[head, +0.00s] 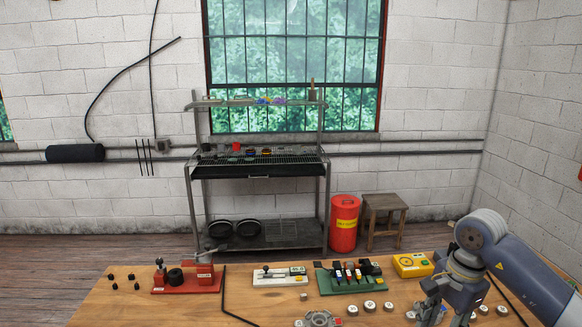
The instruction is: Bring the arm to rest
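My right arm comes in from the right edge over the wooden table. Its gripper (446,312) points down near the front right of the table, above several small round white-topped pieces. Its fingers reach the bottom edge of the head view and their tips are not clear, so I cannot tell whether it is open or holds anything. My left gripper is not in view.
The table (130,305) carries a red fixture (188,279), a white board (279,276), a green board (350,278), a yellow device (412,265) and a grey metal part (320,319). Black pegs (112,278) stand at left. A shelf (262,175), red bin (343,223) and stool (385,205) stand behind.

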